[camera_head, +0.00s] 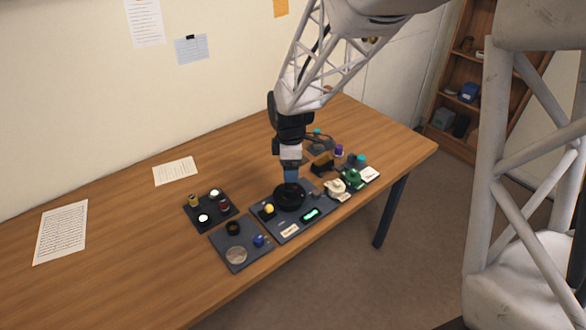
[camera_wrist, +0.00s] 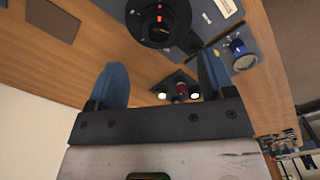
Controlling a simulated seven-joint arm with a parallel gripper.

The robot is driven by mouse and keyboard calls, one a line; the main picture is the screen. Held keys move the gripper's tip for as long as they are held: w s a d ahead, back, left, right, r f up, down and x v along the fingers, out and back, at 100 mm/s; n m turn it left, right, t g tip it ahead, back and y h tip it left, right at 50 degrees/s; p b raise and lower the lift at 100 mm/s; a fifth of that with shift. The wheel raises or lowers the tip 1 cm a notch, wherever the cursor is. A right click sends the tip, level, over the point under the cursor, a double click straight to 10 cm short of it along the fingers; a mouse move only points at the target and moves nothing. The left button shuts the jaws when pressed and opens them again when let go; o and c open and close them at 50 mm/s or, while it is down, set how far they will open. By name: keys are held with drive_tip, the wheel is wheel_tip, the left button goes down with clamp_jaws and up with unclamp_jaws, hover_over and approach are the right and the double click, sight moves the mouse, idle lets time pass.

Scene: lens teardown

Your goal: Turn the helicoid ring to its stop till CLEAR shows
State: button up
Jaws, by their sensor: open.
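The black round ring (camera_head: 289,198), which I take to be the helicoid ring, stands on a dark mat in the middle of the table. It also shows at the top of the wrist view (camera_wrist: 140,26), with a small red-orange mark near its centre. My gripper (camera_head: 291,181) is above the ring in the head view; I cannot tell whether it touches. In the wrist view my gripper (camera_wrist: 162,70) has its two blue fingers wide apart with nothing between them. A small green-lit display (camera_head: 311,215) lies on the same mat; its text is too small to read.
A yellow ball (camera_head: 269,209) and a pale label (camera_head: 290,231) share the mat. A left mat holds small cylinders (camera_head: 224,205). A front mat holds a blue knob (camera_head: 258,240) and a clear disc (camera_head: 236,255). Small parts (camera_head: 353,178) crowd the right. The table's left is mostly clear.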

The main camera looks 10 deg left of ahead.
sight(289, 186)
drive_tip(key=shift+w+a+f, duration=0.15)
drive_tip(key=shift+a+f, duration=0.05)
drive_tip(key=shift+a, duration=0.05)
drive_tip(key=shift+f, duration=0.15)
drive_tip(key=shift+f, duration=3.8)
drive_tip(key=c, duration=0.9)
